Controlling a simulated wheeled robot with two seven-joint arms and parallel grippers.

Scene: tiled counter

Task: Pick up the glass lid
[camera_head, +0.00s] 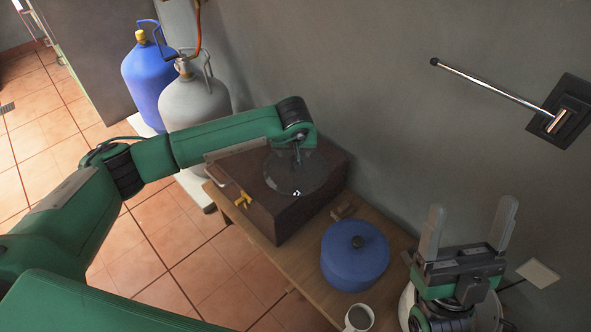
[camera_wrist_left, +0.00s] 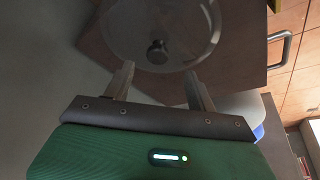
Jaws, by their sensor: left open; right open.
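The glass lid (camera_head: 283,183) is a clear round disc lying on top of a dark brown wooden box (camera_head: 262,214). In the left wrist view the lid (camera_wrist_left: 192,22) shows with its dark round knob (camera_wrist_left: 157,52) standing up from it. My left gripper (camera_head: 298,152) is over the lid, partly hidden by its own wrist in the head view. In the left wrist view its two fingers (camera_wrist_left: 160,76) are open and spread to either side of the knob's line, with nothing between them. My right gripper (camera_head: 470,232) is open and empty at the right, fingers pointing up.
A blue lidded pot (camera_head: 352,262) and a white cup (camera_head: 359,318) stand on the wooden table (camera_head: 318,286) right of the box. A yellow item (camera_head: 242,199) is at the box's front. Blue (camera_head: 146,85) and grey (camera_head: 193,103) gas cylinders stand behind my left arm. A wall rises behind the table.

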